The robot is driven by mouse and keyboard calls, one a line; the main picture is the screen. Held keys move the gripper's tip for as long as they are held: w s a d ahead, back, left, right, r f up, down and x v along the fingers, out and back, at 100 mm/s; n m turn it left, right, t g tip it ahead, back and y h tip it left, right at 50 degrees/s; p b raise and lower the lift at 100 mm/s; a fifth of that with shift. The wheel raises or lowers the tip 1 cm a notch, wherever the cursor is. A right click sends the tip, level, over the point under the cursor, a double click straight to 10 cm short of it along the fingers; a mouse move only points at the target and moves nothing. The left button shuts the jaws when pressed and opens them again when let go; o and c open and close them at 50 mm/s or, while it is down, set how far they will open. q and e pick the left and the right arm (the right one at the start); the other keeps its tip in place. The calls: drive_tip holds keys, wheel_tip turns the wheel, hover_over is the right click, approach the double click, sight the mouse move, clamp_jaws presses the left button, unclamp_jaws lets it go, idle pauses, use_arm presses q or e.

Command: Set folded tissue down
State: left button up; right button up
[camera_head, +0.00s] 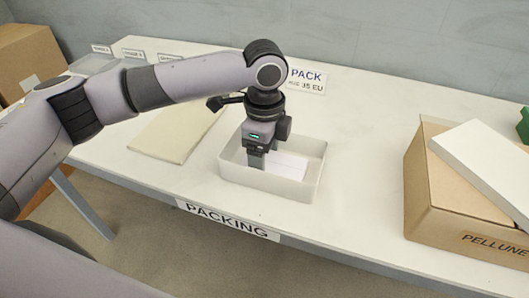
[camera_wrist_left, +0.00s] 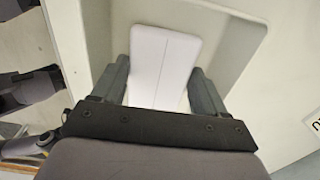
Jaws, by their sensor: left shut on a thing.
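The folded tissue (camera_wrist_left: 165,55) is a flat white sheet with a crease line down its length. In the left wrist view it lies between the two fingers of my left gripper (camera_wrist_left: 160,88). In the head view my left gripper (camera_head: 256,160) points down into a white open-topped tray (camera_head: 268,184), and the tissue (camera_head: 287,165) shows inside the tray to the right of the fingers. The gripper is shut on the tissue. Whether the tissue touches the tray floor cannot be told. My right gripper does not show.
The tray stands near the front edge of a white table (camera_head: 350,180) with a PACKING label (camera_head: 228,219). A cream stack of sheets (camera_head: 178,130) lies left of it. A cardboard box (camera_head: 455,195) with a white lid or panel (camera_head: 490,165) stands at the right. Table between tray and box is clear.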

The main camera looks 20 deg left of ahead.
use_arm(q)
drive_tip(key=o, duration=0.7)
drive_tip(key=shift+f, duration=0.1)
drive_tip(key=shift+c, duration=0.2)
drive_tip(key=shift+o, duration=0.4)
drive_tip(key=shift+r, duration=0.25)
wheel_tip(320, 180, up, 12)
drive_tip(key=p, duration=0.2)
drive_tip(key=shift+f, duration=0.15)
